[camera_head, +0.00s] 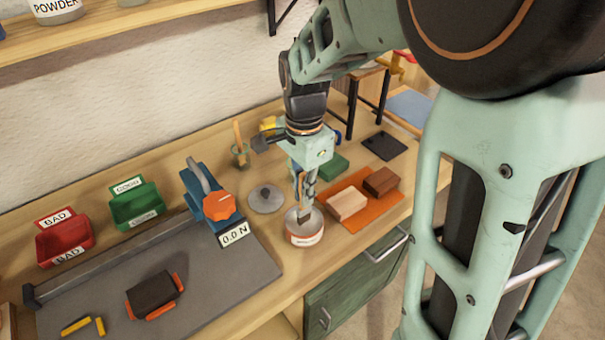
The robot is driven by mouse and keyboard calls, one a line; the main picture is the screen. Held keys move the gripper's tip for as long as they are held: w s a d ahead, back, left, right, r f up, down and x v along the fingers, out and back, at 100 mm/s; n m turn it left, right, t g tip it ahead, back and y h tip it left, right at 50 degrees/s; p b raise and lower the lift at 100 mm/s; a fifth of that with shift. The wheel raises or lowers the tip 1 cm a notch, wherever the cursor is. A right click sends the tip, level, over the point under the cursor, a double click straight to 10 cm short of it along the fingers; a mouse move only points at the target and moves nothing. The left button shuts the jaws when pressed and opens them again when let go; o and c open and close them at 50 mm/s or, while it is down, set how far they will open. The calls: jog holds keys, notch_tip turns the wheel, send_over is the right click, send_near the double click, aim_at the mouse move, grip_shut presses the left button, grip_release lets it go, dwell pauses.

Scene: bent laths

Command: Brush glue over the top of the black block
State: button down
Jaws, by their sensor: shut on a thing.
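The black block (151,289) lies on a dark grey plate (225,277) at the lower left, with orange pieces against its sides. My gripper (304,190) is well to the right of it, pointing down over a white pot (304,236) with a red-banded label. The gripper is shut on a brush (303,213), whose lower end is at the mouth of the pot. I cannot tell how deep the bristles are. A grey round lid (266,199) lies on the bench left of the pot.
A blue device (206,207) with an orange knob and a "0.0 N" display stands between pot and block. Red (65,240) and green (136,207) bins stand behind the plate. An orange mat (362,211) holds a pale block (346,202) and a brown block (382,181).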

aim_at(304, 174)
jog(key=shift+f+b, duration=0.3)
jog(key=shift+f, duration=0.3)
dwell(1.4)
jog(key=shift+r, duration=0.1)
notch_tip(304, 174, up, 7)
jog(key=p, duration=0.5)
jog(key=shift+p, duration=0.4)
jog(key=shift+s, duration=0.1)
dwell(0.5)
